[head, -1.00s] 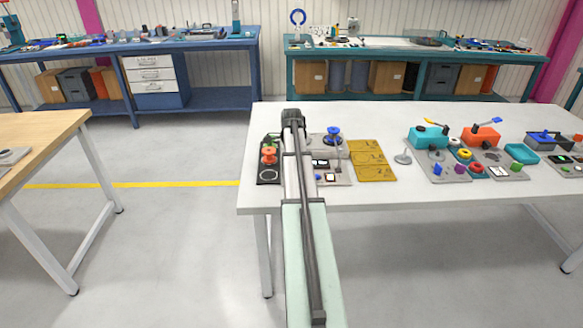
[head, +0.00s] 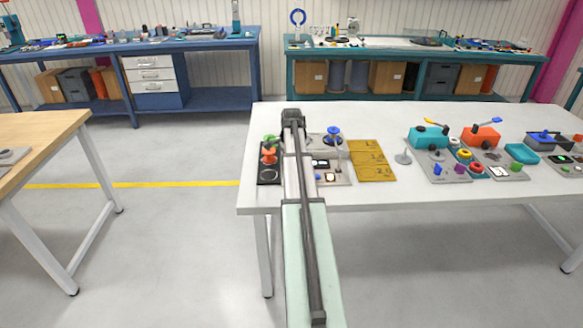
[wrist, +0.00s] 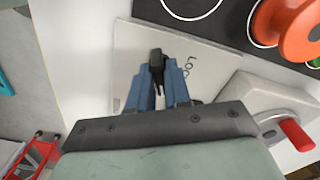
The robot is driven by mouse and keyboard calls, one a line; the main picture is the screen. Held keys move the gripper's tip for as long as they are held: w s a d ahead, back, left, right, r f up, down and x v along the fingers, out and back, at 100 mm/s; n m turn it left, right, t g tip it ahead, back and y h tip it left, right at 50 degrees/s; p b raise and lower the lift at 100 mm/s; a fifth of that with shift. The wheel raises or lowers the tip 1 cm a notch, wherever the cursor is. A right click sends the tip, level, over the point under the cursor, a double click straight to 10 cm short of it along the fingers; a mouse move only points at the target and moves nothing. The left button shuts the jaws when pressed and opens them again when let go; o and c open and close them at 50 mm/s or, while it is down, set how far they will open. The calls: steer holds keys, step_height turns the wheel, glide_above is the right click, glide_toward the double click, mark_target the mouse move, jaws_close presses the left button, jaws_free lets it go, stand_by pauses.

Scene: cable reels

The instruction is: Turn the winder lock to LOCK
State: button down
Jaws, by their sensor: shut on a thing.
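My gripper (wrist: 158,88) shows in the wrist view with its two blue fingers close together around a small black knob, the winder lock (wrist: 156,62). The lock stands on a light grey plate (wrist: 132,50). Part of a word, starting "LO", is printed on the plate just right of the knob. The fingers hide the lower part of the knob. In the head view my arm covers the lock, and the gripper end (head: 292,117) points away over the table.
An orange reel (wrist: 298,30) on a black board with white rings is at upper right in the wrist view. A red-handled crank (wrist: 297,134) is at lower right. In the head view, a yellow board (head: 371,160) and several coloured devices lie to the right on the white table (head: 420,188).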

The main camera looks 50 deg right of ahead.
steer(key=n, duration=0.6)
steer(key=shift+n, duration=0.4)
steer(key=n, duration=0.6)
stand_by(0.3)
steer(key=c, duration=1.1)
jaws_free()
